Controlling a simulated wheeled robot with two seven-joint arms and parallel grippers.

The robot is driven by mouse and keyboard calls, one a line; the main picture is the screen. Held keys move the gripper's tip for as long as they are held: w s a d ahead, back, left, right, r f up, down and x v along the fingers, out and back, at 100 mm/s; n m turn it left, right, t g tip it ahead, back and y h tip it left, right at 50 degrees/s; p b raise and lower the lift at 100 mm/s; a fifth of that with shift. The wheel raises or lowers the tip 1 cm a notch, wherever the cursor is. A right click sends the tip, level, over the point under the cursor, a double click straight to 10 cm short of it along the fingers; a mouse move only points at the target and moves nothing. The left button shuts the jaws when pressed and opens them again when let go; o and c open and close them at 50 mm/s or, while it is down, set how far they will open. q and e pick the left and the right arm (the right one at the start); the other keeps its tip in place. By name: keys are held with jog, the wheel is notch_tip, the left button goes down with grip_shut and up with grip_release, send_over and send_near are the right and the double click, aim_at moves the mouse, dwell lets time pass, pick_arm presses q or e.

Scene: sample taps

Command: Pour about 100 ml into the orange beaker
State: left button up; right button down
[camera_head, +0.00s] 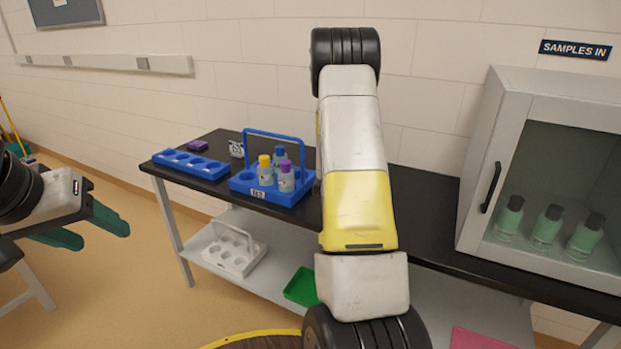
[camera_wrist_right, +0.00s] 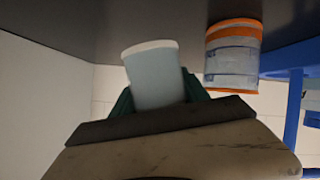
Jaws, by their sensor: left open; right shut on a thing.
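In the right wrist view, which looks upside down, my right gripper (camera_wrist_right: 160,97) is shut on a pale grey-blue cylindrical container (camera_wrist_right: 155,78) with a white end. I cannot tell whether it is a bottle or a cup, nor any liquid level. The orange beaker (camera_wrist_right: 232,56), clear-walled with orange bands at both ends, stands on the dark bench beside it, a small gap apart. In the head view my right arm hides the beaker, held container and right gripper. My left gripper (camera_head: 100,232) is open and empty at the far left, away from the bench.
A blue carrier (camera_head: 243,182) with several capped bottles and a blue rack (camera_head: 208,168) stand on the black bench. A grey cabinet (camera_head: 475,195) with green bottles is at right. A white carrier (camera_head: 240,247) and green tray (camera_head: 301,287) are on the lower shelf.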

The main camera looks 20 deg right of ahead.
jog(key=shift+w+a+r+n+g+h, duration=0.1)
jog(key=shift+w+r+n+g+h, duration=0.1)
jog(key=shift+r+n+g, duration=0.55)
jog(key=shift+w+a+r+n+g+h, duration=0.1)
jog(key=shift+w+r+n+g+h, duration=0.2)
jog(key=shift+r, duration=0.8)
jog(key=shift+s+d+f+n+g, duration=0.1)
jog(key=shift+s+f+n+g, duration=0.15)
jog(key=shift+f, duration=0.15)
jog(key=shift+s+d+f+n+g+h+p, duration=0.15)
jog(key=shift+f+n+g, duration=0.1)
jog(key=shift+f, duration=0.25)
jog(key=shift+s+f+n+g+h+p, duration=0.15)
jog(key=shift+f+n, duration=0.15)
jog(key=shift+f, duration=0.25)
jog(key=shift+s+d+f+n+g+p, duration=0.15)
jog(key=shift+f+n+g, duration=0.1)
jog(key=shift+f, duration=0.25)
jog(key=shift+s+r+n+g+h+p, duration=0.3)
jog(key=shift+r+n+g+p, duration=0.15)
jog(key=shift+r+n+p, duration=0.1)
dwell(1.2)
jog(key=shift+s+d+f+n+g+h, duration=0.15)
jog(key=shift+n+g+h, duration=0.15)
jog(key=shift+n+g, duration=0.15)
dwell(1.4)
jog(key=shift+r+p, duration=0.2)
jog(key=shift+p, duration=0.15)
